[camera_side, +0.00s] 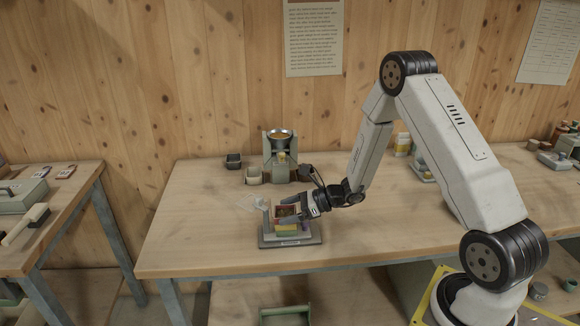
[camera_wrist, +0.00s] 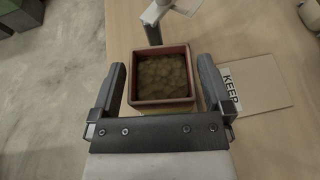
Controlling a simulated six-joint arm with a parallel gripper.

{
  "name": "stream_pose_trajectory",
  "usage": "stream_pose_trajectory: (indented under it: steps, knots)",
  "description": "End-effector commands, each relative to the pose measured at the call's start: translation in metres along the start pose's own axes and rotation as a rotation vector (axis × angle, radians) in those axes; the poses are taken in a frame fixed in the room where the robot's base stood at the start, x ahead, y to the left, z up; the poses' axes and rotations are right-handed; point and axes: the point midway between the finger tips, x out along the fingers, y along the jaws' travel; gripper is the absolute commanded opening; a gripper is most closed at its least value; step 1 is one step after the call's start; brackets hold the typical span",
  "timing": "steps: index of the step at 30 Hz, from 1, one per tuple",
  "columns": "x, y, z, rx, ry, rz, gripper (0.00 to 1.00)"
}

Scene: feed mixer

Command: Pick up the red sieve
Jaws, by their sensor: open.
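The red sieve (camera_wrist: 165,101) is a square, red-rimmed tray holding lumpy yellow-brown material. In the side view the sieve (camera_side: 288,206) sits upright on a small grey stand (camera_side: 290,241), above a yellow part. My gripper (camera_wrist: 161,64) is open in the wrist view, with one finger on each side of the sieve. Gaps show between the fingers and the rim, so it is not gripped. In the side view my gripper (camera_side: 297,208) reaches in from the right and partly hides the sieve.
A grey post (camera_side: 266,215) rises close beside the sieve, with a clear scoop-like piece (camera_side: 246,201) near its top. A mixer with a bowl (camera_side: 280,134) and small bins (camera_side: 253,175) stand behind. A card marked KEEP (camera_wrist: 262,88) lies right of the sieve. The bench's left is clear.

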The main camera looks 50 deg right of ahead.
Motion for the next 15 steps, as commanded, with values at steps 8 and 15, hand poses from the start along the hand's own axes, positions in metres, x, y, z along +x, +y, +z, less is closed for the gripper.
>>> stream_pose_trajectory:
  steps: [8,15]
  knots:
    - [0.0093,0.0002,-0.0002,0.001,0.000,0.000,1.00]
    - [0.0089,0.0001,-0.0001,0.001,0.000,0.000,1.00]
